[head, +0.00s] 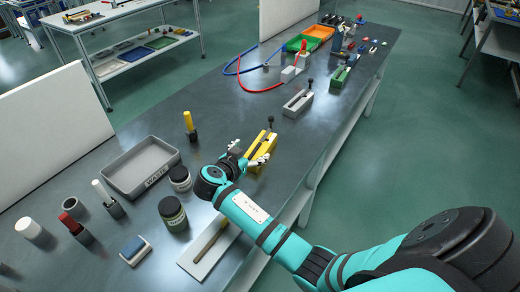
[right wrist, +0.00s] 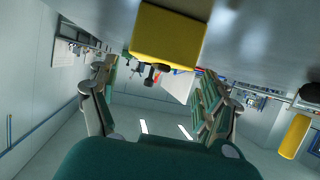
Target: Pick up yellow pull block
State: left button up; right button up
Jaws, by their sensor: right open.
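The yellow pull block (head: 264,143) stands on the dark bench near its right edge, with a black knob on a stem at its far end. In the right wrist view the yellow block (right wrist: 168,38) is at the top centre, ahead of the fingers. My right gripper (head: 249,156) is open beside the near end of the block and partly overlaps it. In the right wrist view my right gripper (right wrist: 157,95) has its fingers spread left and right, with nothing between their pads; I cannot tell if they touch the block. My left gripper is out of view.
A grey tray (head: 128,190) and dark jars (head: 172,213) stand left of my right gripper. A yellow-topped post (head: 189,123) stands beyond the tray. A grey pull block (head: 298,103) and a green one (head: 339,77) are farther along the bench. A light board (head: 203,256) lies near the front edge.

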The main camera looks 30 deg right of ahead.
aim_at(260, 147)
jog(key=x, duration=0.2)
jog(key=p+x, duration=0.1)
jog(key=x, duration=0.1)
jog(key=shift+d, duration=0.5)
jog(key=shift+d+f, duration=0.1)
jog(key=shift+d, duration=0.05)
jog(key=shift+c, duration=0.4)
jog(key=c, duration=1.5)
